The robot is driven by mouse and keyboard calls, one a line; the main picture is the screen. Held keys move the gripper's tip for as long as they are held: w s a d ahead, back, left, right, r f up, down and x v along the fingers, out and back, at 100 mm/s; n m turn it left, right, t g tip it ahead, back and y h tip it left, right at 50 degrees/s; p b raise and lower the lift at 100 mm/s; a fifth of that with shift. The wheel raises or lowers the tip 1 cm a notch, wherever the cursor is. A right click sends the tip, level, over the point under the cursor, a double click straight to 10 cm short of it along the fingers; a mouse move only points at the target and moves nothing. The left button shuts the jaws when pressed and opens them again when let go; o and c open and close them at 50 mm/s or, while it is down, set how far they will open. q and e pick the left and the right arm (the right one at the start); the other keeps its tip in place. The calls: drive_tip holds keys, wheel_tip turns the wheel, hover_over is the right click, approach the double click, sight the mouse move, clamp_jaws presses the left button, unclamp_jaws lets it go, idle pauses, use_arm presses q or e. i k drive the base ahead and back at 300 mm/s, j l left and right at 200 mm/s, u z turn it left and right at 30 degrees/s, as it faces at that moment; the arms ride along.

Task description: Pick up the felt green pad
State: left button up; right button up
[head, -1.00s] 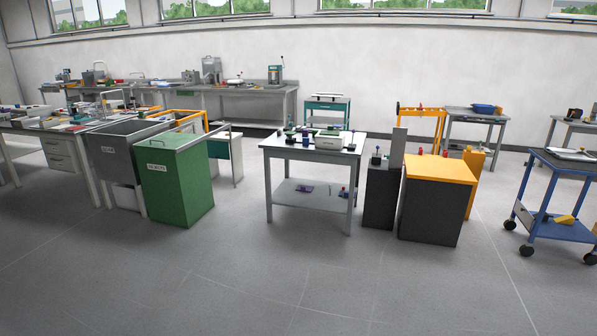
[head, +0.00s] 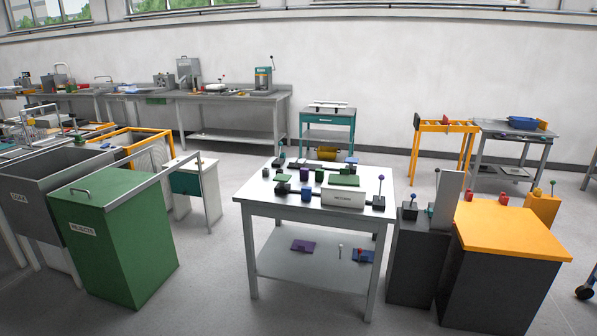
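A flat green pad (head: 345,180) shows in the head view on the white worktable (head: 262,206). It seems to lie on or just behind a white labelled box (head: 343,196); I cannot tell which. Other dark green pieces (head: 283,178) stand on the same table to its left, too small to make out well. Whether the flat pad is felt cannot be told at this distance. Neither of my grippers is in view.
A green rejects bin (head: 120,235) and a grey bin (head: 40,190) stand to the left. A dark cabinet with an orange top (head: 510,235) and a narrower dark pedestal (head: 415,265) stand right of the table. The floor in front of the table is clear.

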sight(345, 178)
drive_tip(key=i, duration=0.95)
drive_tip(key=i+z, duration=0.1)
drive_tip(key=i, duration=0.85)
